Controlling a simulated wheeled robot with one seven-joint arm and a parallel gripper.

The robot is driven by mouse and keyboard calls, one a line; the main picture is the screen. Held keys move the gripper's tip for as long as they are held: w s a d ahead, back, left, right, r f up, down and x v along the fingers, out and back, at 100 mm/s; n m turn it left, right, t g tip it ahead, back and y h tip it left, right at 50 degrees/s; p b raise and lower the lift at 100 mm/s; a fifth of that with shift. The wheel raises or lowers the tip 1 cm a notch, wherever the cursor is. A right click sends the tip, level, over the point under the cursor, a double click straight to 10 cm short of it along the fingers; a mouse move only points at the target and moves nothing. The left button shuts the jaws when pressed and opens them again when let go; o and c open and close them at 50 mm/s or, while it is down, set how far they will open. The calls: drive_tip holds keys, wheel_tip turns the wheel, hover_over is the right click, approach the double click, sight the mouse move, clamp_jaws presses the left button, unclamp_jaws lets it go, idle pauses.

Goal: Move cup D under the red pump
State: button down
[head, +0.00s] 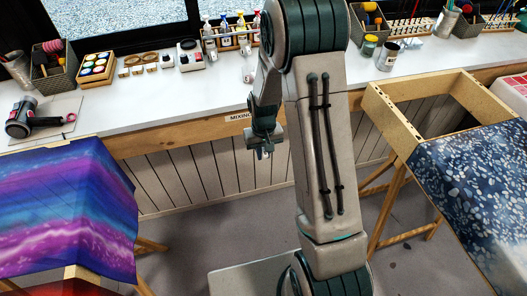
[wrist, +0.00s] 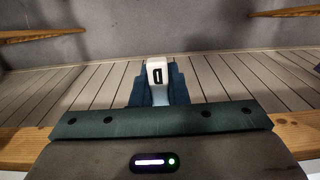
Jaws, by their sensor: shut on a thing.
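My gripper (head: 262,152) hangs in front of the bench edge, just below the "MIXING" label in the head view. In the wrist view my gripper (wrist: 158,92) is shut on a small white cup (wrist: 157,70) with a dark mark that looks like a D. The cup is held over the floor, clear of the bench. In the head view it is too small to make out. The pump rack (head: 228,42) stands at the back of the bench with several coloured pumps. The red pump (head: 257,15) seems to be at its right end, close to my arm, which hides part of that area.
A purple-blue silk (head: 70,210) is at the left, a dark patterned silk (head: 475,190) on a wooden frame at the right.

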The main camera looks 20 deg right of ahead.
drive_tip(key=shift+f+b, duration=0.35)
drive_tip(key=shift+f, duration=0.1)
drive_tip(key=c, duration=1.3)
unclamp_jaws()
drive_tip(key=shift+c, duration=0.2)
wheel_tip(320, 180, up, 14)
drive_tip(key=shift+b, duration=0.35)
drive_tip(key=shift+f, duration=0.1)
